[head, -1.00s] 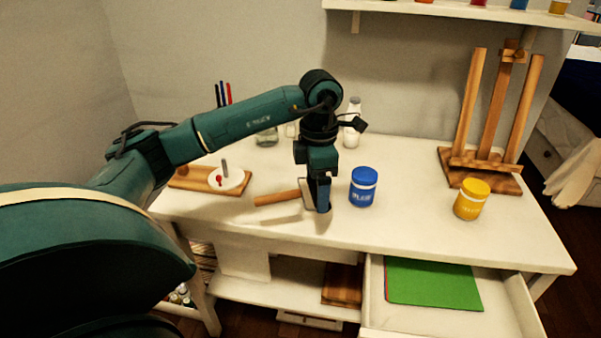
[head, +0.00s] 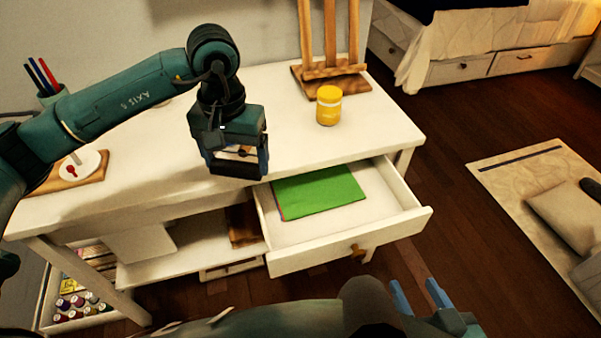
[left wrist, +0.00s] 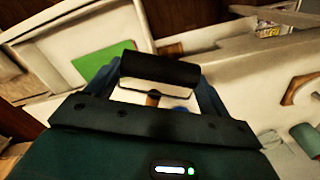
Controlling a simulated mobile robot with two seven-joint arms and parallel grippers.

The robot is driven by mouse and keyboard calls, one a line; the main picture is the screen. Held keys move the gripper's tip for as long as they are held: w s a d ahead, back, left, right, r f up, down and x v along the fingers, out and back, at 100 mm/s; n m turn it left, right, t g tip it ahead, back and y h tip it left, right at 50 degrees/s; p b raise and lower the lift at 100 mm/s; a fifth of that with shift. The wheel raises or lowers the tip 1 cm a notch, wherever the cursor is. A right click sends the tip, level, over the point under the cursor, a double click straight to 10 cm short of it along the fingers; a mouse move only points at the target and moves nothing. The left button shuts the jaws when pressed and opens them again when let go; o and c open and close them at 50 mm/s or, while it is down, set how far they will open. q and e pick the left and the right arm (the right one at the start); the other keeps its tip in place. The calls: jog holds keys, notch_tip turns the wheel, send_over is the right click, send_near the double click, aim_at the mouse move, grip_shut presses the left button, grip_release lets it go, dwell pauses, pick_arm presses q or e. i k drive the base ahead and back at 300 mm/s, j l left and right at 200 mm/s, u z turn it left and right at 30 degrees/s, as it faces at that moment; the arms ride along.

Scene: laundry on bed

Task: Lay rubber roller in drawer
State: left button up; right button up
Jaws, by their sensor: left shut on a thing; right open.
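My left gripper (head: 238,160) is shut on the rubber roller and holds it above the front edge of the desk, left of the drawer. In the left wrist view the rubber roller (left wrist: 158,70) shows its black cylinder and pale frame between the fingers, with a bit of wooden handle below. In the head view the gripper hides most of it. The white drawer (head: 408,222) is pulled open, with a green sheet (head: 320,192) lying inside on its left; the sheet also shows in the left wrist view (left wrist: 98,62). My right gripper (head: 420,298) is open and empty, in front of the drawer.
A yellow jar (head: 329,106) and a wooden easel (head: 331,78) stand on the white desk (head: 382,135). A wooden board (head: 52,181) lies at the desk's left. The drawer's right side and front floor are bare. A bed stands at the back right.

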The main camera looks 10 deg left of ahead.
aim_at(348, 205)
jog(key=i+l+u, duration=0.15)
jog(key=l, duration=0.55)
jog(key=i+l+u, duration=0.2)
jog(key=l, duration=0.45)
jog(key=l+u, duration=0.15)
jog(key=l, duration=0.55)
